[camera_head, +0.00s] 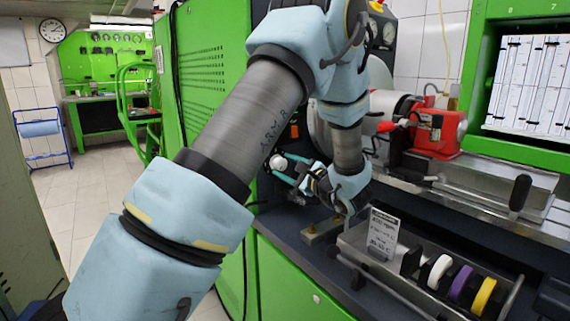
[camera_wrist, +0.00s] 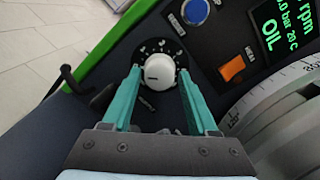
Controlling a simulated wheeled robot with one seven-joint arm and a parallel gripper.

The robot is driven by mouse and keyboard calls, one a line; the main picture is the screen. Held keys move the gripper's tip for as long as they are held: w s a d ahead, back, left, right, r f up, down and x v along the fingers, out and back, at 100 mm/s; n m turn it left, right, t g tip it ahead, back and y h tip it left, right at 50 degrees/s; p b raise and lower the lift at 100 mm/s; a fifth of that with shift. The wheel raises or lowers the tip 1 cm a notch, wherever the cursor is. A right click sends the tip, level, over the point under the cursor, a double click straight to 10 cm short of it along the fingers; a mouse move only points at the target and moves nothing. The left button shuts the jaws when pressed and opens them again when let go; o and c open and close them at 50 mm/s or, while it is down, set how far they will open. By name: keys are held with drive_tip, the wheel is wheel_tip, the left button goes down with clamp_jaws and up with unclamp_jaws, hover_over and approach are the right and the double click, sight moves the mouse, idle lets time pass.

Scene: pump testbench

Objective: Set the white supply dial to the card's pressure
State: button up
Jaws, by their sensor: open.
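The white supply dial (camera_wrist: 160,71) is a round white knob on a dark scale plate with white marks around it. A short dark line shows on its face; I cannot read the scale values. In the wrist view, my gripper (camera_wrist: 159,75) is open, with one teal finger on each side of the dial. I cannot tell whether the fingers touch it. In the head view the dial (camera_head: 277,161) shows small and white at my gripper's fingertips (camera_head: 284,169). The card (camera_head: 383,233) stands upright at the bench front; its print is too small to read.
Near the dial are a blue button (camera_wrist: 194,12), an orange switch (camera_wrist: 232,68) and a green-text display (camera_wrist: 288,25). A tray (camera_head: 398,280) with white, purple and yellow discs lies right of my wrist. A red unit (camera_head: 437,128) stands behind on the bench.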

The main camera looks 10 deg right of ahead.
drive_tip(key=shift+w+a, duration=0.15)
drive_tip(key=shift+w, duration=0.1)
clamp_jaws()
idle(0.4)
